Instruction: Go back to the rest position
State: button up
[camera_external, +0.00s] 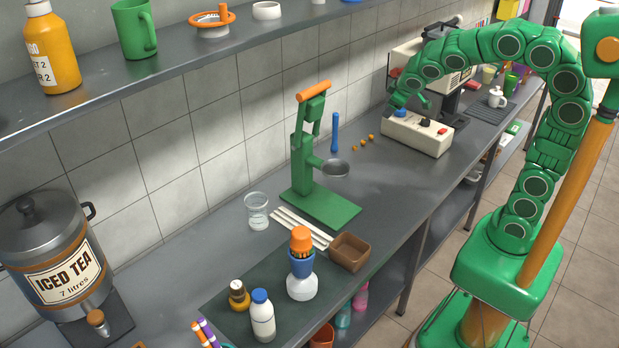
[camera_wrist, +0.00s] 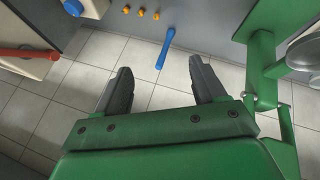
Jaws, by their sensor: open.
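My green arm arches over the right part of the counter (camera_external: 250,240), and its end is low beside a cream box (camera_external: 416,135). My gripper (camera_external: 411,103) is close to the blue knob on that box; contact cannot be told in the external view. In the wrist view my gripper (camera_wrist: 160,82) has its two dark fingers spread, with nothing between them but tiled wall behind. The blue knob (camera_wrist: 73,7) shows at the upper left there, apart from the fingers.
A green press (camera_external: 318,190) stands mid-counter; part of it (camera_wrist: 264,70) shows at the right of the wrist view. A mug (camera_external: 497,98) stands beyond. A shelf (camera_external: 180,55) runs above.

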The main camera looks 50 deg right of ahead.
jog(key=s+f+m+g+y, duration=0.1)
jog(key=s+g, duration=0.1)
jog(key=s, duration=0.9)
jog(key=s+a+f+m+g+y, duration=0.1)
jog(key=s+f+g, duration=0.1)
jog(key=s, duration=0.9)
jog(key=s+f+m+g+y, duration=0.1)
jog(key=s+f+g, duration=0.1)
jog(key=s, duration=1)
jog(key=shift+a+f+g, duration=0.25)
jog(key=shift+g, duration=0.55)
